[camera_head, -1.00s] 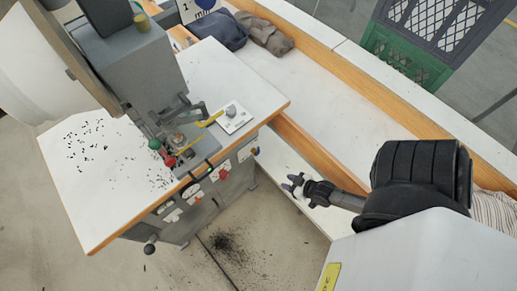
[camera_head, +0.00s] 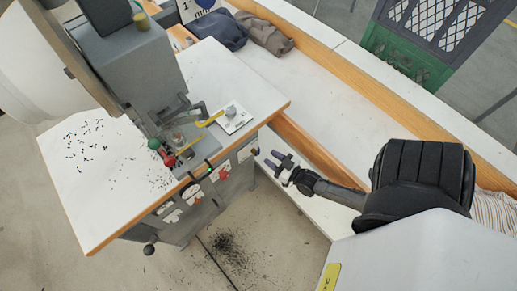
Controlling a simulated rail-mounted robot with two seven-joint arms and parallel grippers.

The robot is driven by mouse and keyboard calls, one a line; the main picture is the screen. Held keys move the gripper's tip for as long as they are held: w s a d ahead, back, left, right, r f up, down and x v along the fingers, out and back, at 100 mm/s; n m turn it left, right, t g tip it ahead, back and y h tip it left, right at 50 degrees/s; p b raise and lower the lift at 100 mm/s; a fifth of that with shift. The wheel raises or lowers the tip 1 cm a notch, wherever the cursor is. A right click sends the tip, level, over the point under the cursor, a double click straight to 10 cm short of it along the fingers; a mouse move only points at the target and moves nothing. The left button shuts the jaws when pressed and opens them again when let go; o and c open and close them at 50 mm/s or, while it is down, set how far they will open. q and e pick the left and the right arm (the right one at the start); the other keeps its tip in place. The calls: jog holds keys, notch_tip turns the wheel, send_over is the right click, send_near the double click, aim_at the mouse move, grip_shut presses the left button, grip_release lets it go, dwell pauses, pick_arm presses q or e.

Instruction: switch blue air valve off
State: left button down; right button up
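A small blue part (camera_head: 256,151), which looks like the blue air valve, sits at the right end of the control panel on the front of the press table. It is tiny here, and I cannot tell its handle position. My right gripper (camera_head: 273,159) is just to the right of it, with its fingers pointing left toward the panel. I see no contact with the valve. My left gripper is not in view.
The panel also carries a red knob (camera_head: 223,173) and several white plates with controls. The white press table (camera_head: 100,190) has a wooden edge and scattered black bits. A white bench (camera_head: 310,85) with dark cloths stands behind. A green crate (camera_head: 400,60) is at upper right.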

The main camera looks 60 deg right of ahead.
aim_at(259, 149)
jog(key=shift+w+d, duration=0.2)
jog(key=shift+w, duration=0.9)
jog(key=shift+w+d, duration=0.2)
jog(key=shift+w, duration=0.9)
jog(key=shift+w+d, duration=0.2)
jog(key=shift+w, duration=0.9)
grip_shut()
